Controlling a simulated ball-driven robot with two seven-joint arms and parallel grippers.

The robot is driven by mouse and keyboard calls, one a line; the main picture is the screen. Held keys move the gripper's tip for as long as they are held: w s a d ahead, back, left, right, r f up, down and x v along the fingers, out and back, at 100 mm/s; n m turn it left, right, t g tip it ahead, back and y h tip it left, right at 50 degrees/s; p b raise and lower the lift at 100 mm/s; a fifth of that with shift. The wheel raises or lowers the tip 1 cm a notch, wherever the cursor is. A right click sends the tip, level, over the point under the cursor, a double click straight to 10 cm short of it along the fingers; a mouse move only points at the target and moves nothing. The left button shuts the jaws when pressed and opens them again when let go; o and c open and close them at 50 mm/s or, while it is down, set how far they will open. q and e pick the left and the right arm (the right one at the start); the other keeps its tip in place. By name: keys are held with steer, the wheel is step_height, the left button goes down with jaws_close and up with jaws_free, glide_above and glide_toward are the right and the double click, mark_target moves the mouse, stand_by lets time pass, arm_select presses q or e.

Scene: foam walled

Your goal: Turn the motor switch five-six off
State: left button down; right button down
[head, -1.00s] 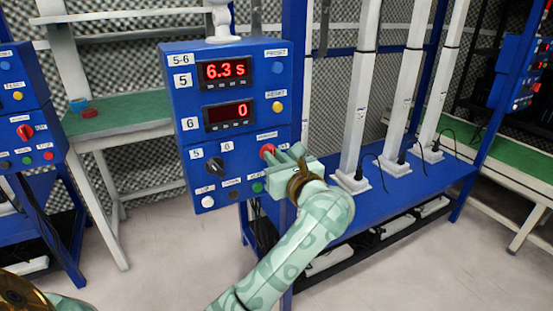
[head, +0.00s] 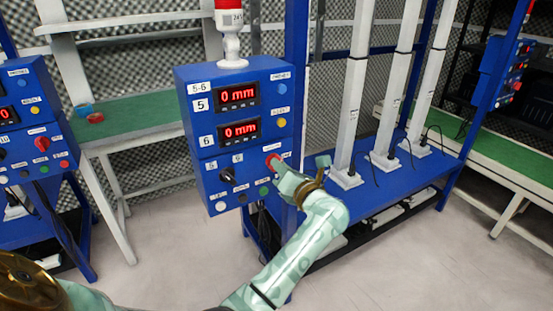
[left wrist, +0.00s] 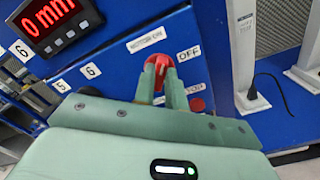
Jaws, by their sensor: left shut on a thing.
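The blue control box marked 5-6 (head: 205,150) stands in the middle of the head view. Its red motor switch (head: 272,161) is at the right of the lower panel, and shows in the left wrist view (left wrist: 160,62) with an OFF label (left wrist: 188,53) to its right. My left gripper (head: 281,169) is at the panel. In the left wrist view its two green fingers (left wrist: 161,85) are shut on either side of the red knob. The fingers hide part of the knob, so its exact pointing is unclear. Both displays (head: 238,97) read 0 mm. My right gripper is out of view.
A black rotary knob (head: 227,175) and several small buttons sit left of the switch. Another blue control box (head: 30,150) stands at the left. A blue rack with white columns (head: 352,120) is at the right. The floor (head: 170,250) in front is clear.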

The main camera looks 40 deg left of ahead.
arm_select(q)
steer(key=shift+d+f+m+p, duration=0.1)
steer(key=shift+m+p, duration=1.7)
steer(key=shift+m, duration=0.75)
steer(key=shift+f+m+p, duration=0.1)
steer(key=shift+m+p, duration=1.7)
steer(key=shift+m, duration=0.75)
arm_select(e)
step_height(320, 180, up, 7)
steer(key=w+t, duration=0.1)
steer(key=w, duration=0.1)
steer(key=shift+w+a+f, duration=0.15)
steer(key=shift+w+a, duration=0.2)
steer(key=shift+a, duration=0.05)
arm_select(q)
steer(key=shift+m, duration=0.3)
steer(key=c, duration=1.4)
jaws_free()
steer(key=shift+w, duration=0.1)
steer(key=shift+c, duration=0.2)
